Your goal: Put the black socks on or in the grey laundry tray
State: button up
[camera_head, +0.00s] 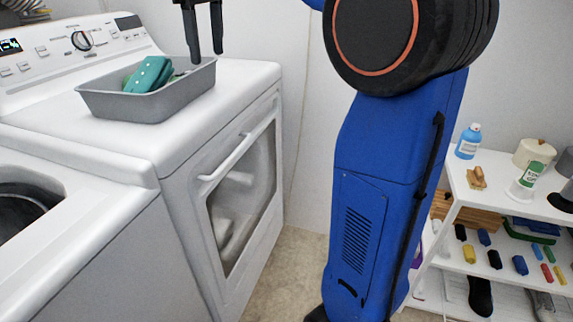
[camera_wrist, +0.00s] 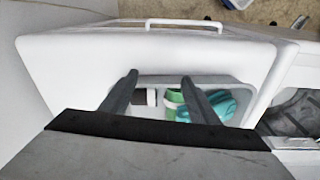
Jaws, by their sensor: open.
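The grey laundry tray (camera_head: 150,104) sits on top of the white front-loading machine. It holds a teal folded item (camera_head: 149,74); in the wrist view the tray (camera_wrist: 236,84) also shows this teal item (camera_wrist: 222,104), a green item (camera_wrist: 172,98) and a small dark item (camera_wrist: 139,96). I cannot tell whether the dark item is the black socks, and I cannot identify them for sure elsewhere. My gripper (camera_head: 207,54) is open, fingers pointing down at the tray's back right side. In the wrist view its fingers (camera_wrist: 158,78) are apart with nothing held between them.
The white machine (camera_head: 110,140) stands beside a top-loading washer (camera_head: 60,215) at the left. A white shelf rack (camera_head: 497,205) at the right holds bottles, small coloured and black items, and dark shoe-like items (camera_head: 480,296) below. Floor (camera_head: 290,272) shows between machine and my body.

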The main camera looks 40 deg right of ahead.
jog(key=s+d+f+m+t, duration=0.2)
jog(key=s+f+m, duration=0.3)
jog(key=s+f, duration=2.5)
jog(key=shift+s+f+m+t, duration=0.15)
jog(key=shift+f+m+t, duration=0.25)
jog(key=shift+f+t, duration=0.4)
